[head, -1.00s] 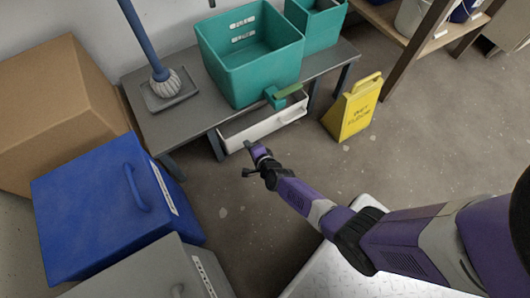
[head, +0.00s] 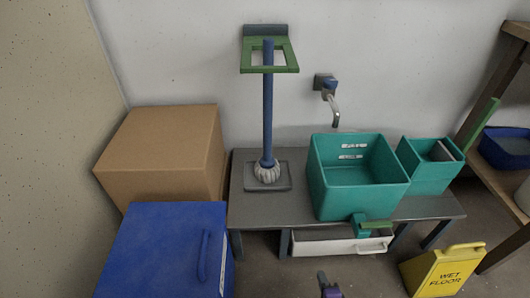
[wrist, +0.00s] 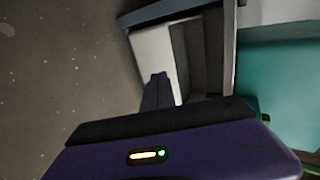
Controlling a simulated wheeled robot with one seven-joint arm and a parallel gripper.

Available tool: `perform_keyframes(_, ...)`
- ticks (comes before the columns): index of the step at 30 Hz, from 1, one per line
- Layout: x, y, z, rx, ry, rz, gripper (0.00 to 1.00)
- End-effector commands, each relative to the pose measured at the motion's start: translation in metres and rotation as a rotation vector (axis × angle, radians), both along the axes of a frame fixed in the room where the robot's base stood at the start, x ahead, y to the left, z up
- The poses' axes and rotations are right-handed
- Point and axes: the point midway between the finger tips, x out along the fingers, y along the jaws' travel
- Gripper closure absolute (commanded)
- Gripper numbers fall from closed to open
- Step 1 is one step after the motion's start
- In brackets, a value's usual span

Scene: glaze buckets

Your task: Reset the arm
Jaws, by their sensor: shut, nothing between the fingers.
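My gripper (head: 327,284) shows at the bottom edge of the head view, in front of the bench. In the wrist view its fingers (wrist: 157,92) are together with nothing between them. Most of my arm is out of the head view. Beyond the fingers, the wrist view shows the white drawer (wrist: 158,50) under the bench. The drawer also shows in the head view (head: 318,243), with a white handle at its right. I cannot tell whether the fingers touch anything; they look apart from the drawer.
The grey bench (head: 243,209) holds a large teal bucket (head: 360,195), a smaller teal bucket (head: 428,180) and a mop (head: 267,110) in a stand. A blue bin (head: 160,250) and cardboard box (head: 165,150) stand left. A yellow wet floor sign (head: 444,272) stands right.

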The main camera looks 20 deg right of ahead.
Motion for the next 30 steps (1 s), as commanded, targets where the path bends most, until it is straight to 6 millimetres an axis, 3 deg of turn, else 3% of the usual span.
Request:
perform_keyframes(6, 0.002, -0.001, 0.003, -0.080, 0.014, 0.043, 1.00)
perform_keyframes(10, 0.020, -0.014, 0.045, -0.272, -0.022, 0.110, 1.00)
perform_keyframes(14, 0.008, -0.008, 0.087, -0.483, -0.035, 0.186, 1.00)
perform_keyframes(20, -0.039, 0.018, 0.153, -0.802, -0.030, 0.310, 1.00)
perform_keyframes(30, -0.146, 0.059, 0.281, -1.295, -0.003, 0.531, 1.00)
